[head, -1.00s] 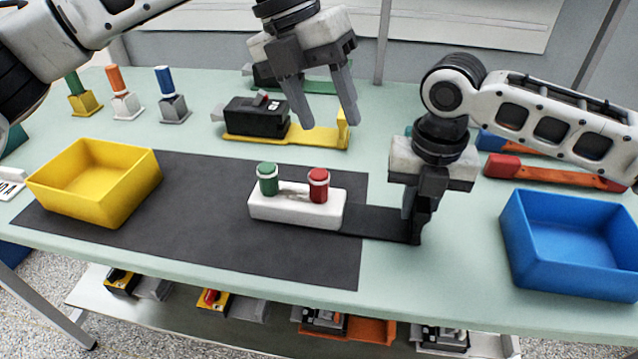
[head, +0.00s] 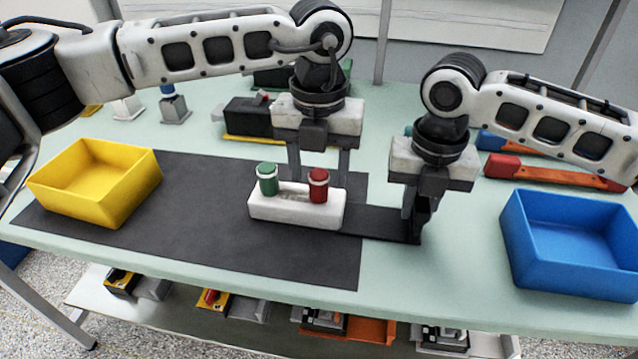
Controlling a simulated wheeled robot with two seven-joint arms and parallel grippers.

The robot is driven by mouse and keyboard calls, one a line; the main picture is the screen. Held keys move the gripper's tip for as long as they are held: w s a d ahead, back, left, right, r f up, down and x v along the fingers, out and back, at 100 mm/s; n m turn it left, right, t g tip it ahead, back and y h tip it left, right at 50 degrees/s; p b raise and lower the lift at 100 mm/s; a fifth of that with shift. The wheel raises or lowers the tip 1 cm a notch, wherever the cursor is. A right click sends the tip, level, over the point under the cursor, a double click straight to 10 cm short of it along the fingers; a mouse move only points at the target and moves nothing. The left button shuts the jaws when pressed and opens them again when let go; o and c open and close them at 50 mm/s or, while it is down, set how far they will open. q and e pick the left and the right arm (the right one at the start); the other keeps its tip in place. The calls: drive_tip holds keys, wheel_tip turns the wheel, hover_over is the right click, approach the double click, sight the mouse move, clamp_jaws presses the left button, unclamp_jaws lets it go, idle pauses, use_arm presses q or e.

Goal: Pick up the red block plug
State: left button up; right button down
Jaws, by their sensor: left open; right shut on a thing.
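The red block plug (head: 318,186) stands upright at the right end of a white block (head: 290,208), with a green plug (head: 268,180) at its left end. My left gripper (head: 319,168) is open, fingers pointing down, just behind the red plug in the picture. Its lower fingertips are partly hidden by the block and plugs, and I cannot tell whether they touch anything. My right gripper (head: 414,222) is shut on the upright end of a flat black bar (head: 375,222) that runs out from the white block's right side.
A yellow bin (head: 130,195) sits on the left and a blue bin (head: 570,265) on the right. A dark mat (head: 190,220) lies under the block. A black breaker on a yellow base (head: 240,118) stands behind. Red and blue-handled tools (head: 560,174) lie at the right.

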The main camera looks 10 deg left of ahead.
sight(319, 173)
use_arm(q)
drive_tip(key=shift+f, duration=1.5)
clamp_jaws()
drive_tip(key=shift+r, duration=0.1)
wheel_tip(319, 173, up, 11)
drive_tip(key=shift+f, duration=0.1)
use_arm(e)
drive_tip(key=c, duration=1.2)
unclamp_jaws()
drive_tip(key=shift+r, duration=0.1)
